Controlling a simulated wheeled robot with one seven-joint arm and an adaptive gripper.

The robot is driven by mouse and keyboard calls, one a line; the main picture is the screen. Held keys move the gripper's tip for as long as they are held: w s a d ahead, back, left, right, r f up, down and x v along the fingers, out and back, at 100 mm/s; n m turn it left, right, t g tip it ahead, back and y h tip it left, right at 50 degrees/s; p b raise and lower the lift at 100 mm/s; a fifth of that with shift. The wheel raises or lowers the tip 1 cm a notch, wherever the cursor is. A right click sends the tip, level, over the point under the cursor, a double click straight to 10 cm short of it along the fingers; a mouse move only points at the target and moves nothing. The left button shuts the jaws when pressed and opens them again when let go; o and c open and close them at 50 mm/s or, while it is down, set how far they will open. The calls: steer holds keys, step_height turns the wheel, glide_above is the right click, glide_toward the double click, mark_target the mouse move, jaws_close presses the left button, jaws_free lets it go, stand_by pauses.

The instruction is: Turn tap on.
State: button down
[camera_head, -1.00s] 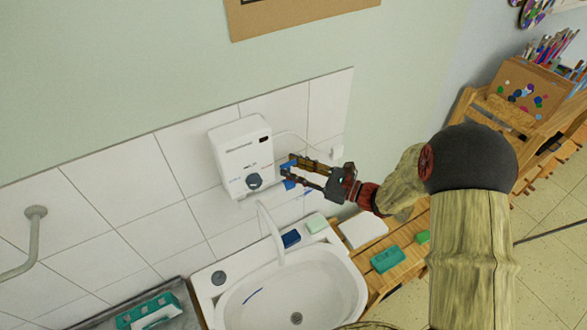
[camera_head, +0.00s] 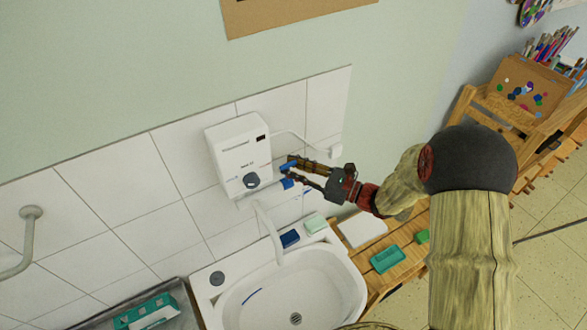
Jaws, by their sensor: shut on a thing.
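The tap's white curved spout (camera_head: 270,232) comes down from below the box over the white sink (camera_head: 330,292).
A teal block (camera_head: 387,259) lies on the wooden counter to the right. A grey wall pipe (camera_head: 31,236) is at far left. A white cable runs right of the box.

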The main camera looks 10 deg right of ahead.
steer(key=s, duration=0.1)
steer(key=s+f+b, duration=0.1)
steer(key=shift+s+n+y, duration=0.3)
steer(key=shift+s+y, duration=0.05)
steer(key=shift+y, duration=0.05)
steer(key=c, duration=2)
jaws_free()
steer(key=shift+o, duration=1.3)
steer(key=shift+a, duration=0.15)
steer(key=o, duration=0.6)
steer(key=shift+w+d+r, duration=0.1)
steer(key=shift+d, duration=0.1)
steer(key=shift+o, duration=0.2)
steer(key=shift+d, duration=0.1)
